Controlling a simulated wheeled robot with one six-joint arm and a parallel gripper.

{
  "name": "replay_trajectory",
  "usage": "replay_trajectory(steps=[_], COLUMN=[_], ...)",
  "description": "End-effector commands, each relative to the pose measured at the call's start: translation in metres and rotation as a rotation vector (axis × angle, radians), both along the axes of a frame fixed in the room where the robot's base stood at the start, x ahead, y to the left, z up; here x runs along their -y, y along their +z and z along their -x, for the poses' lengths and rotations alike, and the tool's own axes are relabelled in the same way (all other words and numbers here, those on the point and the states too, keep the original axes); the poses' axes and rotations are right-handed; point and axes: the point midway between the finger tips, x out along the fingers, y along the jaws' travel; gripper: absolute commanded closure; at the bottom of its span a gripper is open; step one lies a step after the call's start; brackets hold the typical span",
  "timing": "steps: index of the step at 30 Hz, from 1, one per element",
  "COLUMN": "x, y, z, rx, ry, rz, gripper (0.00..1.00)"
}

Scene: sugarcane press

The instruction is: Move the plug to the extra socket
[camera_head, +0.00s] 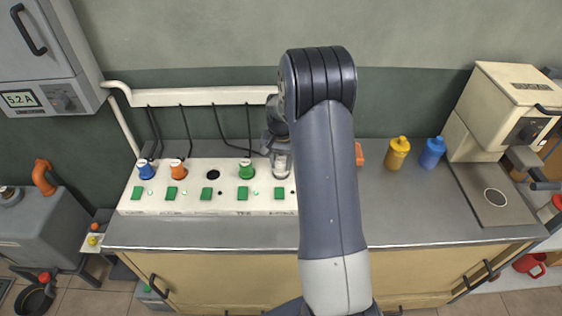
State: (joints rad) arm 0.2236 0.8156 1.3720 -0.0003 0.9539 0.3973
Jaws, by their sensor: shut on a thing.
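A white socket panel (196,206) lies along the back of the counter. A blue plug (146,171), an orange plug (178,170) and a green plug (246,171) sit in it. An empty round socket (212,174) shows dark between the orange and green plugs. My gripper (281,170) points down over the panel's right end and is shut on a plug, mostly hidden by the fingers. A dark cord runs toward it. I cannot tell whether the held plug is seated or above the panel, nor read which socket is the extra one.
Green switches (172,193) line the panel's front. A white rail (200,97) with hanging cords runs above. Yellow (397,154) and blue (432,153) bottles and a cream machine (495,110) stand at right. My arm hides the counter's middle; bare counter lies right of it.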

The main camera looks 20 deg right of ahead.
Motion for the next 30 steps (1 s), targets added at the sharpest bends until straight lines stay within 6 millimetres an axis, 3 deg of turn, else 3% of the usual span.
replay_trajectory(steps=[11, 12, 15, 23, 30], x=[0.0, 0.0, 0.0, 0.0, 0.0], y=[-0.009, -0.008, -0.008, -0.007, 0.01], z=[0.0, 0.0, 0.0, 0.0, 0.0], rx=[0.0, 0.0, 0.0, 0.0, 0.001], ry=[0.0, 0.0, 0.0, 0.0, 0.0], rz=[0.0, 0.0, 0.0, 0.0, 0.001], gripper=[0.91, 0.65, 0.58, 0.58, 0.58])
